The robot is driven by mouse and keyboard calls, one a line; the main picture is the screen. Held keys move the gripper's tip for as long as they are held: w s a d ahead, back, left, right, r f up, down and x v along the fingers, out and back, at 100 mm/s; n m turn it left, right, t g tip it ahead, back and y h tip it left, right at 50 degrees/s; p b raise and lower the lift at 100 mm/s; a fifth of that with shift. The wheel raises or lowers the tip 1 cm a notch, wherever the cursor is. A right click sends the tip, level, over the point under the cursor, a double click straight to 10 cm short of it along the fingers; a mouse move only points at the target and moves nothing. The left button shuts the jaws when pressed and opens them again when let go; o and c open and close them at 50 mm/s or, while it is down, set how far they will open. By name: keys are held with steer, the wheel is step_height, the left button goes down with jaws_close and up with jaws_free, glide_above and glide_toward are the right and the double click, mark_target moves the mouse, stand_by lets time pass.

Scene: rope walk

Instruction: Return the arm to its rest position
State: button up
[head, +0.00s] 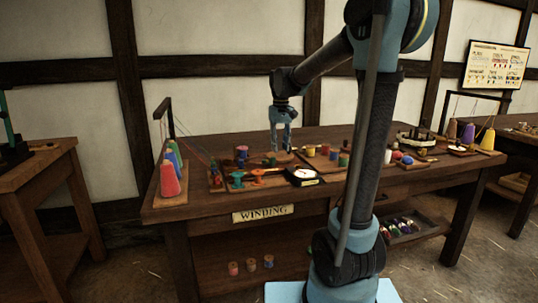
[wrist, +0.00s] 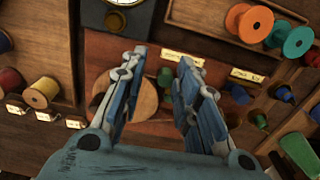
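My gripper (head: 281,143) hangs pointing down over the middle of the winding table (head: 296,212) in the head view. In the wrist view my gripper (wrist: 160,60) shows its two blue fingers apart with nothing held between them. A round wooden disc (wrist: 140,97) lies below and partly behind the left finger. My arm reaches forward over the table and bends down at the wrist. How high the fingertips are above the table is hard to tell.
A black scale (head: 302,176) stands at the front edge near orange and teal spools (head: 257,176). Thread cones (head: 169,178) stand at the left end, and yellow cones (head: 487,139) at the right. Coloured spools (head: 325,150) stand right of my gripper. Space above the table is mostly free.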

steer(key=shift+m+t, duration=0.3)
steer(key=shift+m, duration=0.2)
steer(key=s+d, duration=0.2)
steer(key=s, duration=0.1)
steer(key=s+d+f, duration=0.1)
steer(key=s, duration=0.1)
steer(key=s+d, duration=0.2)
steer(key=s, duration=0.1)
steer(key=shift+s+d+f, duration=0.25)
steer(key=shift+s+d, duration=0.05)
steer(key=shift+s, duration=0.05)
steer(key=s+d+f+m, duration=0.1)
steer(key=s+d+f, duration=0.3)
steer(key=s+f, duration=0.3)
steer(key=s+d+f+m+t, duration=0.1)
steer(key=s+d+f, duration=0.3)
steer(key=s+f, duration=0.4)
steer(key=s, duration=0.6)
steer(key=shift+s+d+f, duration=0.15)
steer(key=shift+f, duration=0.1)
steer(key=shift+w+f, duration=0.2)
steer(key=shift+w, duration=0.25)
